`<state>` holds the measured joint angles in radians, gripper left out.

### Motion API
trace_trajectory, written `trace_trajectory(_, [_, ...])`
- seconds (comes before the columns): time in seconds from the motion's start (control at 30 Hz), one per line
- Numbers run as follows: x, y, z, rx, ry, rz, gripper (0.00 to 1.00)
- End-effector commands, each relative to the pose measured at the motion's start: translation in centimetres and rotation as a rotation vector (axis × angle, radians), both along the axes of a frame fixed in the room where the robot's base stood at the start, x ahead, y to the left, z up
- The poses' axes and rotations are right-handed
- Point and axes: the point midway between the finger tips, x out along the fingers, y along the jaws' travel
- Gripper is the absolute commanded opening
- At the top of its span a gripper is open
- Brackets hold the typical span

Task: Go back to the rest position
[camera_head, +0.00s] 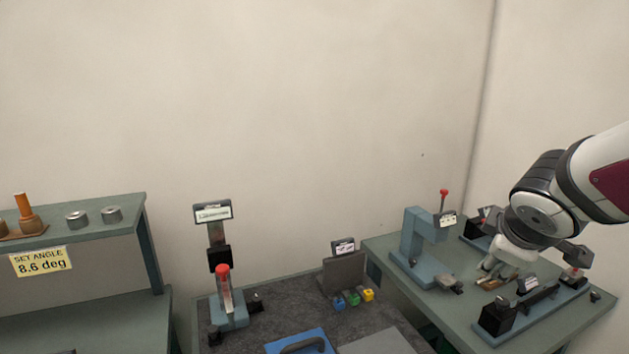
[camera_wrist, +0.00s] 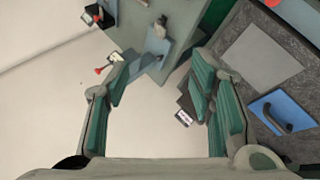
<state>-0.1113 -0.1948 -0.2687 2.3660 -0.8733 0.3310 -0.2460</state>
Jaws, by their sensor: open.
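My gripper (camera_head: 490,266) is at the right in the head view, over the green right-hand bench (camera_head: 460,322). It points down and left, between the blue press (camera_head: 415,245) and the black rail fixture (camera_head: 530,308). In the wrist view my gripper (camera_wrist: 160,82) shows two fingers with green pads spread wide apart. Nothing is between the pads but the background of wall and bench. The rest position itself is not marked in either view.
The blue press, with its red-knobbed lever (camera_head: 444,194), stands close left of my gripper. A dark mat bench holds a blue handled plate (camera_head: 300,342) and small coloured blocks (camera_head: 353,298). A shelf (camera_head: 95,225) is far left. Space above the benches is clear.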

Motion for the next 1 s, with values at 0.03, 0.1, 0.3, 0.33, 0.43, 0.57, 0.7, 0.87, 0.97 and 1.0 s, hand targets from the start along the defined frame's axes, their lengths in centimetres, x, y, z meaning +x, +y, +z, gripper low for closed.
trace_trajectory(0.03, [-1.9, 0.5, 1.1, 0.070, -0.024, -0.078, 0.49])
trace_trajectory(0.1, [-4.5, 1.5, 1.8, 0.175, -0.037, -0.188, 0.49])
trace_trajectory(0.3, [-12.1, 6.1, 2.8, 0.478, -0.029, -0.437, 0.49])
trace_trajectory(0.33, [-13.1, 6.9, 2.8, 0.519, -0.022, -0.464, 0.49])
trace_trajectory(0.43, [-16.0, 9.4, 2.8, 0.634, 0.004, -0.535, 0.49])
trace_trajectory(0.57, [-18.3, 11.6, 2.7, 0.727, 0.035, -0.585, 0.49])
trace_trajectory(0.7, [-19.2, 12.6, 2.6, 0.764, 0.050, -0.604, 0.49])
trace_trajectory(0.87, [-19.2, 12.6, 2.6, 0.766, 0.052, -0.605, 0.49])
trace_trajectory(0.97, [-19.2, 12.6, 2.6, 0.765, 0.052, -0.604, 0.49])
trace_trajectory(1.0, [-19.2, 12.6, 2.6, 0.765, 0.051, -0.604, 0.49])
